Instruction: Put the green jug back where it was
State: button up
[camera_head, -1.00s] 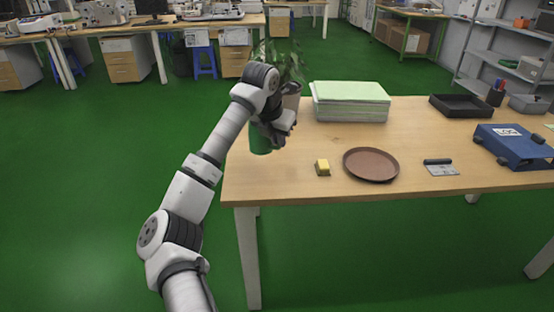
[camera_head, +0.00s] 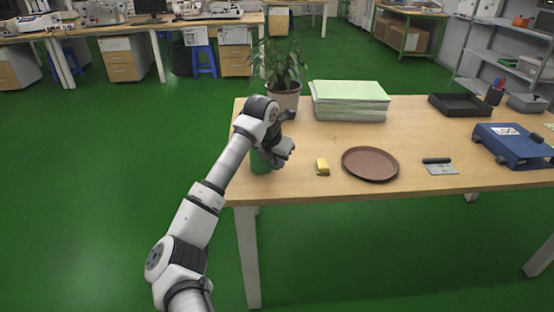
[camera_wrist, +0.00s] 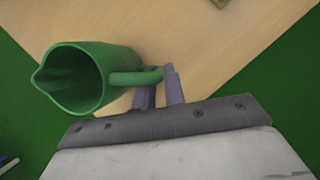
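The green jug (camera_head: 260,163) is at the left end of the wooden table, partly hidden by my arm. In the wrist view the jug (camera_wrist: 88,75) shows its open mouth and spout toward the left, with its handle toward my fingers. My gripper (camera_wrist: 161,86) has its two fingers closed around the handle. In the head view my gripper (camera_head: 284,148) is just right of the jug. The jug looks roughly upright; I cannot tell whether its base touches the table.
Tabletop between jug and yellow block is clear.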

jog(key=o, duration=0.4)
jog(key=shift+o, duration=0.2)
jog(key=shift+r, duration=0.25)
jog(key=v, duration=1.2)
jog(key=shift+b, duration=0.35)
